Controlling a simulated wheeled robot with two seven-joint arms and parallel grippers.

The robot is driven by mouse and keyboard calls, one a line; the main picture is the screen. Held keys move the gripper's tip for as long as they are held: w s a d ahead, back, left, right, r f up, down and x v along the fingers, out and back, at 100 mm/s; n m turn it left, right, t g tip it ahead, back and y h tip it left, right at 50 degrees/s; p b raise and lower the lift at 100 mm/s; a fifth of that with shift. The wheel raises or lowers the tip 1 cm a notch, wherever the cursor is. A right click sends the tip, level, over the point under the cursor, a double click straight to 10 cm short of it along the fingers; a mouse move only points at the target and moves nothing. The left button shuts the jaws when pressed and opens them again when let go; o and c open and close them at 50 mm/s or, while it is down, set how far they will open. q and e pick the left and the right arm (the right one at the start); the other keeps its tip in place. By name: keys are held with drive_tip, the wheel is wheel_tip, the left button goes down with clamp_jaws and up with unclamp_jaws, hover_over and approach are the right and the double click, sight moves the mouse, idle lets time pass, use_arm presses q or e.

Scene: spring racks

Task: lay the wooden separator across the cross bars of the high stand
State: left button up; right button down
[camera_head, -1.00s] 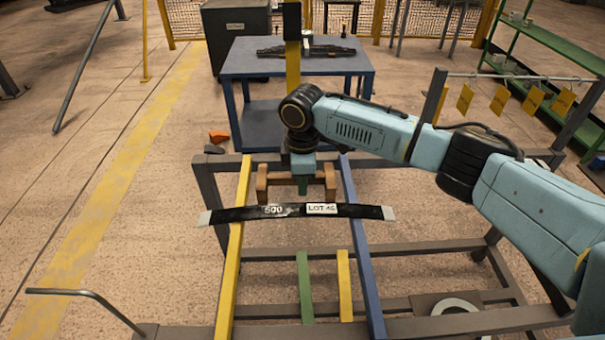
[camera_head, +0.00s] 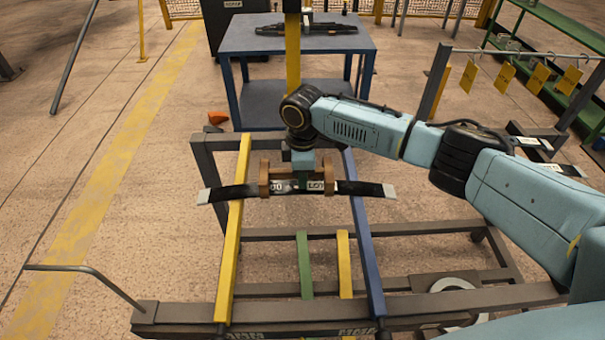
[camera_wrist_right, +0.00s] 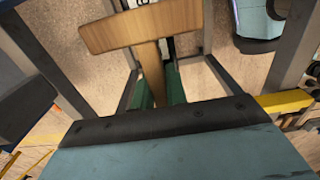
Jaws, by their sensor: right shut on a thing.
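The wooden separator (camera_head: 264,180) is brown, with a block at each end. It also shows in the wrist view (camera_wrist_right: 140,30), where a wooden stem runs into my gripper. My right gripper (camera_head: 302,178) points down from above and is shut on the separator; its green fingers (camera_wrist_right: 160,88) flank the stem. The high stand has a yellow cross bar (camera_head: 230,240) and a blue cross bar (camera_head: 364,240). A black leaf spring (camera_head: 358,188) with a label lies across both. The separator's blocks overlap the spring between the bars; I cannot tell whether they touch it. My left gripper is out of view.
Lower green (camera_head: 304,262) and yellow (camera_head: 344,262) bars lie between the cross bars. A blue table (camera_head: 345,45) with dark parts stands behind. Yellow tags (camera_head: 505,77) hang from a rail at right, beside a green shelf (camera_head: 550,40). Floor at left is mostly clear.

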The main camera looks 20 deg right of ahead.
drive_tip(key=shift+f, duration=0.25)
drive_tip(key=shift+f, duration=0.2)
